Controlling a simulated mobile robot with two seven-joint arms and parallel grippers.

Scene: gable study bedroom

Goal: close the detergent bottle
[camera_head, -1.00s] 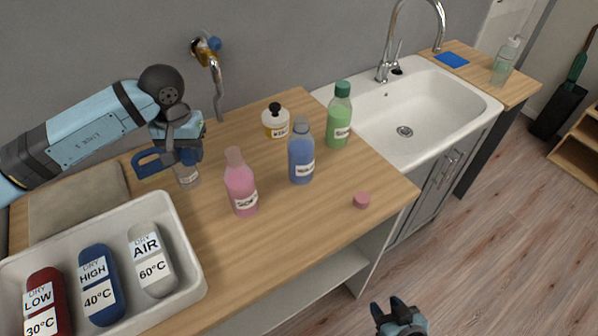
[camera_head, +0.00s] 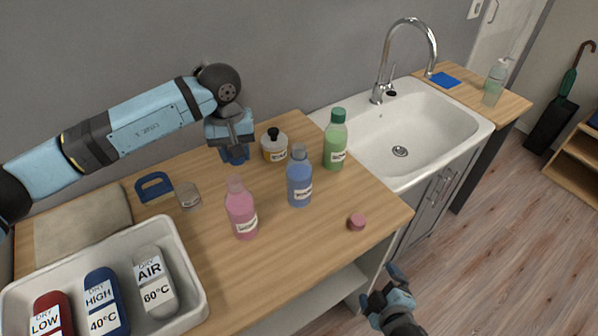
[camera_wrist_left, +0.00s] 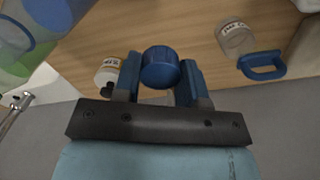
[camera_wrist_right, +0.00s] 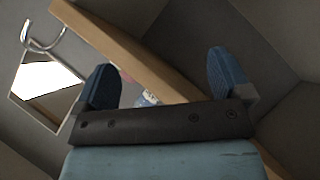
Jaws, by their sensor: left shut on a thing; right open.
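A blue bottle (camera_head: 299,180) with a pale, uncapped-looking neck stands upright on the wooden counter. A pink bottle (camera_head: 240,210) also looks uncapped, and a pink cap (camera_head: 357,222) lies near the counter's front edge. A green bottle (camera_head: 335,142) has its dark green cap on. I cannot read which label says detergent. My left gripper (camera_head: 235,155) is shut on a round blue cap (camera_wrist_left: 160,68), above the counter to the left of the blue bottle and behind the pink one. My right gripper (camera_head: 388,286) is open and empty, low in front of the counter.
A white jar with a black top (camera_head: 274,148) stands close right of my left gripper. A small glass jar (camera_head: 188,195) and a blue handled item (camera_head: 154,187) are at left. A white tray (camera_head: 192,262) is front left; the sink (camera_head: 440,135) is right.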

